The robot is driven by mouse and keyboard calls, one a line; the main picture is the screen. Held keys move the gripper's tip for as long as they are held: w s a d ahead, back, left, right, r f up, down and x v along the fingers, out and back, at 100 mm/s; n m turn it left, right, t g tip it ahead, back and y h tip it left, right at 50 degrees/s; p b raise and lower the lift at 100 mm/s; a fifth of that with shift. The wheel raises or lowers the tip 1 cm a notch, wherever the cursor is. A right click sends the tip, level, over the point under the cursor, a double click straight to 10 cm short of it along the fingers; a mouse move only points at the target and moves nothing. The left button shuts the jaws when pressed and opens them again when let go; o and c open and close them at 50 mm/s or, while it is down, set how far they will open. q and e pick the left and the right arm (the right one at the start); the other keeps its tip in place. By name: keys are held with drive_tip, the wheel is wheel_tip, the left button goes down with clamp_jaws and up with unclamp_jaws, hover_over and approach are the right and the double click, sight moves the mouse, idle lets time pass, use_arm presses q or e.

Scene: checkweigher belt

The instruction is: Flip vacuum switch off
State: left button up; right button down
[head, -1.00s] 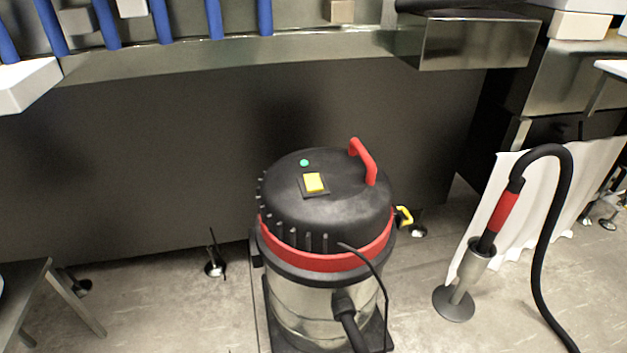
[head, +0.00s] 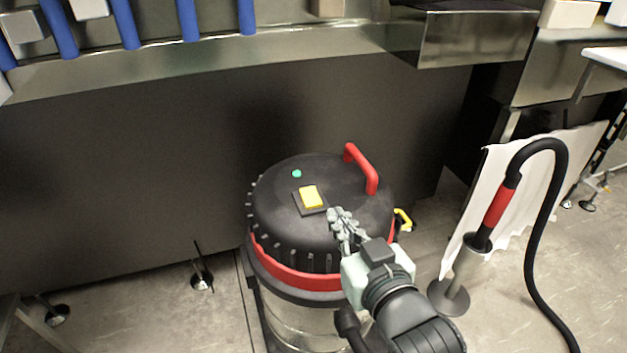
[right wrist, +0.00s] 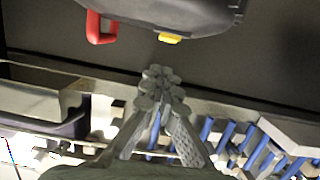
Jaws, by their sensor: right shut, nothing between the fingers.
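The vacuum (head: 320,225) has a black lid, a red band and a steel drum. Its yellow rocker switch (head: 311,197) sits on a dark square plate on the lid, and a green lamp (head: 297,173) is beside it. My right gripper (head: 338,214) is shut and empty, a little right of and nearer than the switch, apparently above the lid. In the right wrist view the yellow switch (right wrist: 171,38) shows at the lid's edge beyond the closed fingertips (right wrist: 160,76), with a gap between. My left gripper is not in view.
A red handle (head: 361,169) stands on the lid right of the switch. A black hose with a red grip (head: 494,205) rests in a stand (head: 449,296) at the right. A dark panel (head: 130,170) and a steel ledge (head: 230,58) are behind the vacuum.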

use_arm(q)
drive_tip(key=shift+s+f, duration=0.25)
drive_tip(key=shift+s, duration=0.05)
use_arm(e)
drive_tip(key=r, duration=0.3)
drive_tip(key=shift+a+t+y, duration=0.3)
drive_tip(key=shift+a, duration=0.1)
drive_tip(key=shift+f, duration=0.1)
